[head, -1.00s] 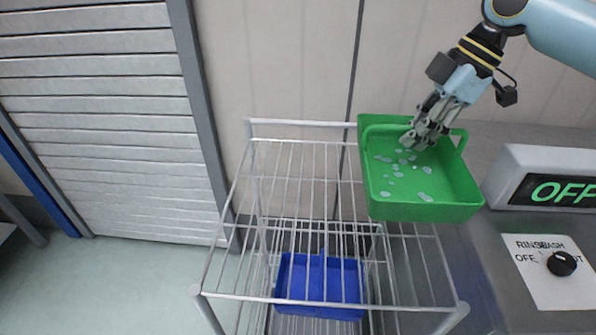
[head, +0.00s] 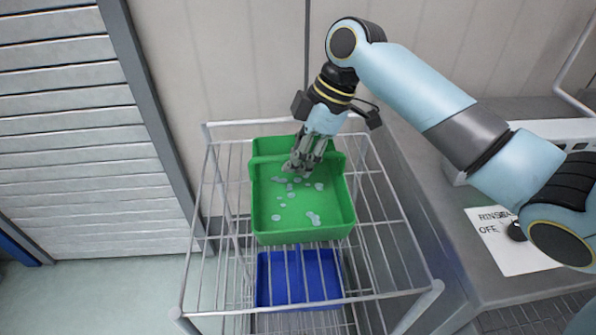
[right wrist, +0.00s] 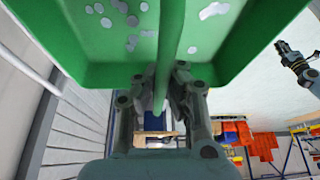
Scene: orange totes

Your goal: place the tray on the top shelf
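A green tray (head: 300,228) with several pale spots on its floor is over the top wire shelf (head: 385,205) of a metal rack in the head view. Whether it touches the wires I cannot tell. My right gripper (head: 303,166) reaches down to the tray's handle. In the right wrist view, its fingers (right wrist: 163,105) are closed around the green handle bar (right wrist: 170,55), with the tray (right wrist: 85,70) beyond. My left gripper does not show in the head view.
A blue tray (head: 325,270) sits on a lower level of the rack. A grey counter (head: 455,180) with a labelled control panel (head: 500,240) stands at the right. A slatted shutter (head: 80,130) is at the left, with open floor (head: 100,295) before it.

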